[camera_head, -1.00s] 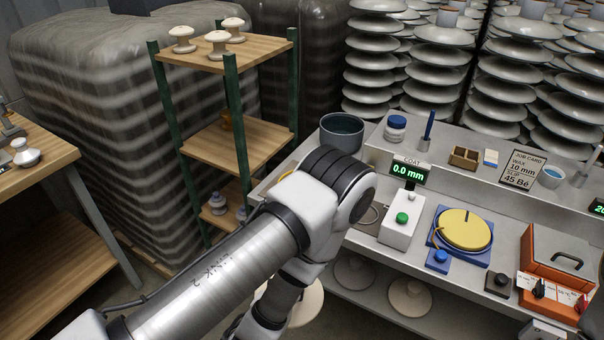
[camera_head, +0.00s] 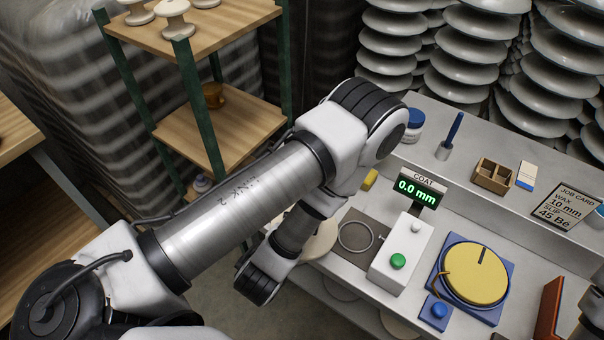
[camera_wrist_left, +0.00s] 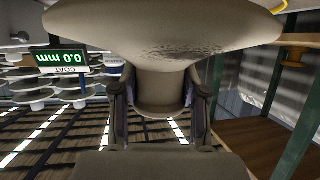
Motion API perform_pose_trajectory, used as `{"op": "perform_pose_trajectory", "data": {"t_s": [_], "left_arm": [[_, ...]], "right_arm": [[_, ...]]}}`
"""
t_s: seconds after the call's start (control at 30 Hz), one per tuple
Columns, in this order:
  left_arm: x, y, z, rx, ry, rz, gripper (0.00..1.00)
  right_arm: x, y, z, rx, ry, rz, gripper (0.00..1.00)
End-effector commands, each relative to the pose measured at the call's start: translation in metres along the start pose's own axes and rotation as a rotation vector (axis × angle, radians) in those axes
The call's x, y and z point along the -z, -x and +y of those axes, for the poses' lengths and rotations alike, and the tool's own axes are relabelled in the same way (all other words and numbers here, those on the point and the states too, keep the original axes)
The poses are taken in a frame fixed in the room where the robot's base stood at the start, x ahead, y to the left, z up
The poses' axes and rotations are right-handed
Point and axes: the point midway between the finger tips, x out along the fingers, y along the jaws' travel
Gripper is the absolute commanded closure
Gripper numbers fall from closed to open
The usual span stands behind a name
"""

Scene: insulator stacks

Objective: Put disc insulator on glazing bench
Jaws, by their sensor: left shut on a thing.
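A cream disc insulator (camera_wrist_left: 160,35) fills the top of the left wrist view, its wide disc spreading beyond the fingers. My left gripper (camera_wrist_left: 160,100) is shut on its thick neck. In the head view part of a cream disc (camera_head: 320,242) shows beside my left wrist, at the bench's near left edge; my arm hides the gripper and most of the disc. The grey glazing bench (camera_head: 476,208) stands at the right, with a yellow round turntable (camera_head: 474,273) on a blue base. My right gripper is not in view.
On the bench are a white box with a green button (camera_head: 400,255), a COAT display (camera_head: 418,190) reading 0.0 mm, and a metal ring (camera_head: 356,236) on a dark plate. A raised shelf holds a wooden box (camera_head: 493,176). A green-posted rack (camera_head: 200,105) stands left.

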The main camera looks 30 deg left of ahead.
Motion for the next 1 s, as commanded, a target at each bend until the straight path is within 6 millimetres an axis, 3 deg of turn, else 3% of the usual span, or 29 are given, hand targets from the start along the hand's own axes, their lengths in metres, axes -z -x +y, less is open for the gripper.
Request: {"op": "perform_pose_trajectory", "data": {"t_s": [0.23, 0.47, 0.6, 0.7, 1.0], "left_arm": [[0.003, -0.025, -0.020, 0.007, 0.008, 0.009, 1.00], [0.009, -0.065, -0.050, 0.007, 0.010, 0.012, 1.00], [0.020, -0.087, -0.069, 0.005, 0.010, 0.013, 1.00], [0.035, -0.100, -0.082, 0.003, 0.006, 0.007, 1.00], [0.036, -0.124, -0.099, 0.000, -0.002, 0.004, 1.00]], "right_arm": [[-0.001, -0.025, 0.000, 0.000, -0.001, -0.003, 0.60], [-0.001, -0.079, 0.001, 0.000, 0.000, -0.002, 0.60], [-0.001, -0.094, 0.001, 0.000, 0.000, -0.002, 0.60], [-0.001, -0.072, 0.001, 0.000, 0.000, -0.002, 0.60], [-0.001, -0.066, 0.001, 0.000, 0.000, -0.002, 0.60]]}}
